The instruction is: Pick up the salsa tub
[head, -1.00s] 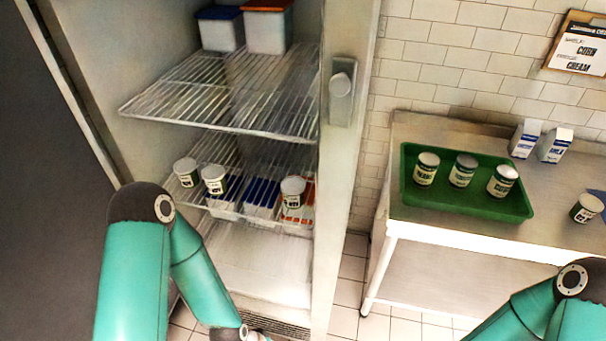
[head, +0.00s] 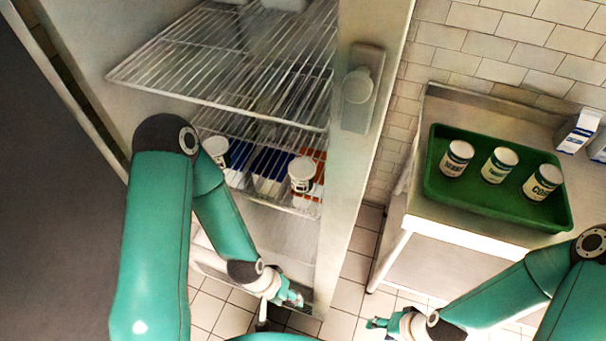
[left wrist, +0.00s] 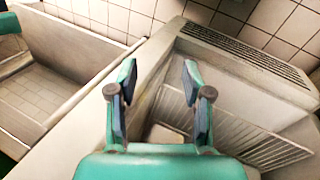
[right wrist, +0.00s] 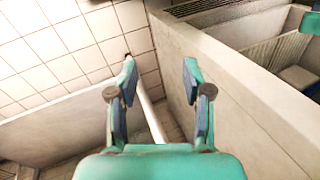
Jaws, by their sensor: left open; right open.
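Two white lidded tubs stand on the lower wire shelf of the open fridge: a left tub (head: 215,150), partly behind my left arm, and a right tub (head: 302,174). Their labels are too small to read, so I cannot tell which is the salsa tub. My left gripper (head: 292,299) is open and empty, low in front of the fridge and below the tubs. It also shows open in the left wrist view (left wrist: 158,82). My right gripper (head: 376,323) is open and empty, low between fridge and table; the right wrist view (right wrist: 158,82) shows its fingers apart.
The upper wire shelf (head: 230,70) overhangs the tubs. Blue and orange bins (head: 270,166) sit around them. The fridge's right wall (head: 350,190) separates it from the steel table. A green tray (head: 440,190) there holds three labelled cans; cartons (head: 578,130) stand at right.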

